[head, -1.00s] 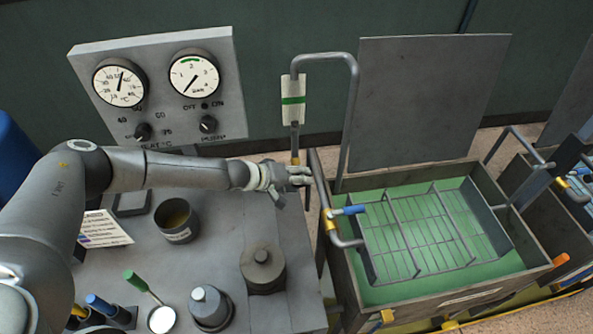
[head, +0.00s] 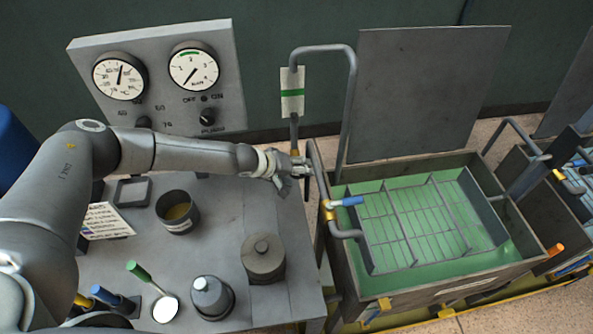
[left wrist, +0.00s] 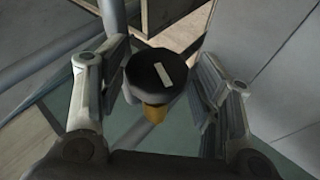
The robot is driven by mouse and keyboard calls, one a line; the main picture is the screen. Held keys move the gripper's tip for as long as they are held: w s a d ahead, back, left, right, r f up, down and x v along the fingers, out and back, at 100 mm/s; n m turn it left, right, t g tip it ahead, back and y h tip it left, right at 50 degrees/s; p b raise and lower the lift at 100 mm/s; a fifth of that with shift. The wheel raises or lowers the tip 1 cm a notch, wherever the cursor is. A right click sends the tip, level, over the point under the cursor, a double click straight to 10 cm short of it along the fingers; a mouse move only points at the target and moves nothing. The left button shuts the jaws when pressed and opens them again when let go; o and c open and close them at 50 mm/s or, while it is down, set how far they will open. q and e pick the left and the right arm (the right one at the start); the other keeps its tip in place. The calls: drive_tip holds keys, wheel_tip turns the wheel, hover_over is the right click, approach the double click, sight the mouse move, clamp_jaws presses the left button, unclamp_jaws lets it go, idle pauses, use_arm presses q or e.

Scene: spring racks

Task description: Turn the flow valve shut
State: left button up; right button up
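A round black valve knob (left wrist: 155,75) with a white mark on its top sits above a yellow fitting (left wrist: 155,112) in the left wrist view. My left gripper (left wrist: 158,92) is open, with one finger on each side of the knob and gaps showing between. In the head view my left gripper (head: 298,169) is at the vertical pipe below the flow gauge (head: 292,92), a pale plate with a green band. A yellow collar (head: 295,152) shows just above the gripper; the knob is hidden there by the hand. My right gripper is not in view.
A blue-handled valve (head: 347,201) is on the pipe at the green tank (head: 395,297), right of my gripper. The gauge panel (head: 155,40) stands behind my forearm. Pots, including a lidded one (head: 263,258), stand on the grey bench.

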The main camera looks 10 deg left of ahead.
use_arm(q)
drive_tip(key=shift+o, duration=0.4)
drive_tip(key=shift+r, duration=0.15)
drive_tip(key=v, duration=1.1)
drive_tip(key=shift+s+a+r, duration=0.2)
drive_tip(key=shift+s+a, duration=0.05)
drive_tip(key=shift+s, duration=0.05)
drive_tip(key=shift+d, duration=0.1)
